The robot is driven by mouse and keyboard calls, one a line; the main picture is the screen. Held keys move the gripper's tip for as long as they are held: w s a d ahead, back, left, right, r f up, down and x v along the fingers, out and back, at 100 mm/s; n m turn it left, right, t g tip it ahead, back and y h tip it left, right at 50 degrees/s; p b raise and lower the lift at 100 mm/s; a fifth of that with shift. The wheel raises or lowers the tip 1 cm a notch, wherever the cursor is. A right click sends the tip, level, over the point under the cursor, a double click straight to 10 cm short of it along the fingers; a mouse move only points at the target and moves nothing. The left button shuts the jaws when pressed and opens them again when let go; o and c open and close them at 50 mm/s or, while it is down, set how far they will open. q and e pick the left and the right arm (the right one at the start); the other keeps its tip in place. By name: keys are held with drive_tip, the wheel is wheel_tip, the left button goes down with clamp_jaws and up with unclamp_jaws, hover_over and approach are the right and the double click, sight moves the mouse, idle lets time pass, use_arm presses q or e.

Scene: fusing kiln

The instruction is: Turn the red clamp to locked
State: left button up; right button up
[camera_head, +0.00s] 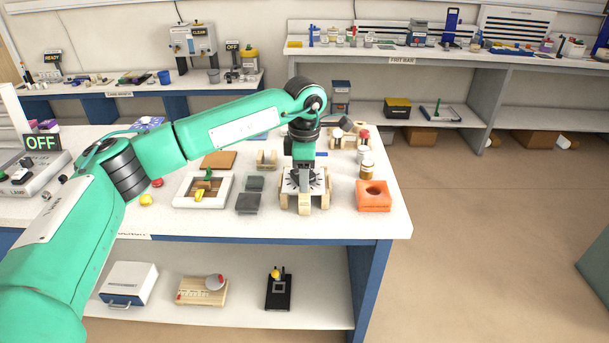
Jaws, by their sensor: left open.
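My left gripper (303,183) points straight down over the workbench, its black fingers low at a pale wooden fixture (304,209). The gripper is open. The arm and gripper hide the middle of that fixture, and I cannot tell whether the fingers touch it. I cannot clearly make out a red clamp. A small red-topped piece (365,134) stands at the back right of the bench, too small to identify. My right gripper is not in view.
An orange block with a hole (374,203) sits right of the fixture. Dark grey blocks (248,203) and a white tray (181,195) lie to its left. A jar (366,171) stands behind the orange block. The bench's front right corner (398,226) is clear.

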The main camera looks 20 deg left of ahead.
use_arm(q)
wheel_tip(320, 180, up, 14)
drive_tip(key=b, duration=0.1)
drive_tip(key=shift+f, duration=0.25)
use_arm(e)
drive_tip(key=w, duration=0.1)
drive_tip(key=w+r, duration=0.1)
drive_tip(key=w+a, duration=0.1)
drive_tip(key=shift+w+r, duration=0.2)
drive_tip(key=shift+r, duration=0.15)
